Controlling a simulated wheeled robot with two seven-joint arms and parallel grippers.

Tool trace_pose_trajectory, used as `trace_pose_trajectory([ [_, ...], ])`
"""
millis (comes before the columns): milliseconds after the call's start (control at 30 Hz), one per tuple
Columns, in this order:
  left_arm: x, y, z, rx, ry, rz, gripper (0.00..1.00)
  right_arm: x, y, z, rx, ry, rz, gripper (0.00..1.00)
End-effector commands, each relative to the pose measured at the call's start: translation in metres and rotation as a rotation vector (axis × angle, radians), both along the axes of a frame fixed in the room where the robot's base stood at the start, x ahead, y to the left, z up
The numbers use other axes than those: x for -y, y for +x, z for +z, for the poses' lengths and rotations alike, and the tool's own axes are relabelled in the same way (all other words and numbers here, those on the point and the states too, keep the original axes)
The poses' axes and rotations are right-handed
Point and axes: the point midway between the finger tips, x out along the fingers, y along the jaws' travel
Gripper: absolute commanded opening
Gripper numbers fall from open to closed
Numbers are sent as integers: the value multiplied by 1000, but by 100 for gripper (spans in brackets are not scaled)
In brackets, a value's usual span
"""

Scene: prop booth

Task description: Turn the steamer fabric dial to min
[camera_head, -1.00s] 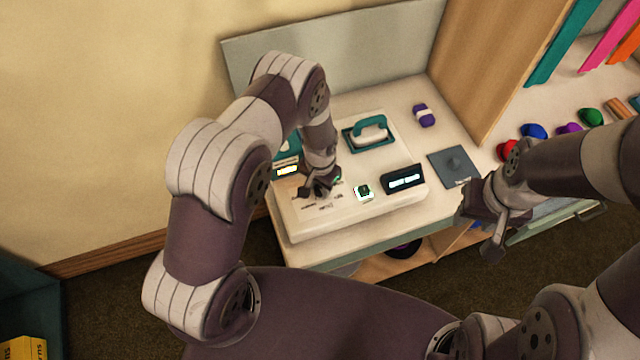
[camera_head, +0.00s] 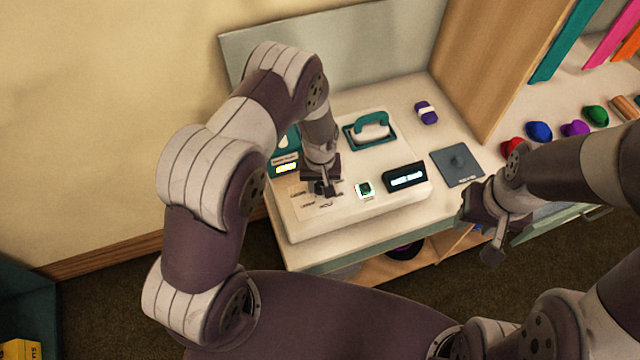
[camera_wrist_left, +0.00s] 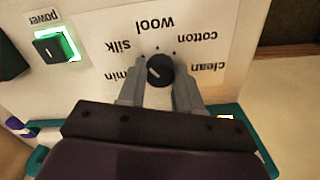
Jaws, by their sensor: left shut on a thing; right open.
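The steamer (camera_head: 300,228) is a white box on the table. Its black fabric dial (camera_wrist_left: 160,68) shows in the left wrist view, ringed by the labels min, silk, wool, cotton and clean. A pale mark on the dial points up and left in that view, toward the silk and min side; the exact setting is hard to tell. My left gripper (camera_head: 323,190) is shut on the dial, with one finger on each side in the left wrist view (camera_wrist_left: 160,84). In the head view the gripper hides the dial. My right gripper (camera_head: 482,215) is open and empty, right of the steamer.
A lit power switch (camera_wrist_left: 54,47), a dark display (camera_head: 405,178) and a teal-handled iron (camera_head: 370,130) are on the steamer. A purple roll (camera_head: 427,112) and a grey plate (camera_head: 457,165) lie to its right. A wooden panel (camera_head: 470,70) rises behind.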

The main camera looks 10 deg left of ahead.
Motion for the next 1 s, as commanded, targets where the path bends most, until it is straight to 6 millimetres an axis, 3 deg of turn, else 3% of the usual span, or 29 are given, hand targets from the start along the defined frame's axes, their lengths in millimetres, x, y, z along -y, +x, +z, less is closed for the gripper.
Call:
trace_pose_trajectory([
  [1000, 0, 0, 0, 0, 1, 912, 4, 0, 0, -29, 0, 0, 0, 43],
])
